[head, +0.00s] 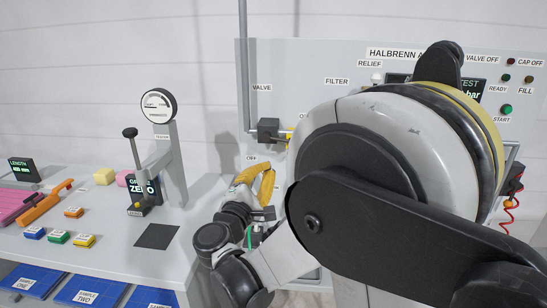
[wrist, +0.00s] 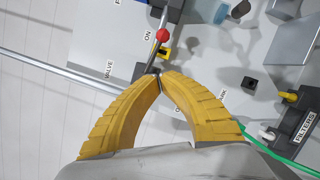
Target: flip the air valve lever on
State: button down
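The air valve (head: 268,129) is a dark block on a grey pipe on the upright panel. In the wrist view its lever (wrist: 156,50) is a dark bar with a red ball knob (wrist: 162,34), pointing toward the ON label (wrist: 148,34). In the head view my arm hides the lever's knob. My gripper (wrist: 159,77) has two curved yellow fingers with their tips together and nothing seen between them. The tips appear close to the lever's base; I cannot tell if they touch it. In the head view my gripper (head: 264,166) is just below the valve, near the OFF label (head: 251,158).
A grey pipe (head: 243,60) runs up the panel's left side. A green hose (wrist: 275,152) and the filters block (wrist: 296,125) lie to the right in the wrist view. A gauge stand (head: 172,165) stands on the bench left of my arm.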

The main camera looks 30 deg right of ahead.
jog(key=c, duration=2)
grip_release()
jog(key=shift+s+a, duration=0.35)
jog(key=shift+a, duration=0.05)
jog(key=o, duration=0.5)
jog(key=shift+r+p, duration=0.3)
jog(key=shift+p, duration=0.15)
jog(key=shift+c, duration=0.2)
jog(key=w+d+r+m+g+y+p, duration=0.1)
jog(key=w+r+m+g+y+p, duration=0.2)
jog(key=r+m+p, duration=0.35)
jog(key=shift+m+g+h, duration=0.5)
jog(key=shift+m+g, duration=0.05)
jog(key=shift+g, duration=0.25)
jog(key=x, duration=0.3)
jog(key=b+x, duration=0.1)
jog(key=x, duration=0.3)
jog(key=b+x, duration=0.1)
jog(key=x, duration=0.3)
jog(key=shift+w+f, duration=0.15)
jog(key=shift+f, duration=0.2)
grip_shut()
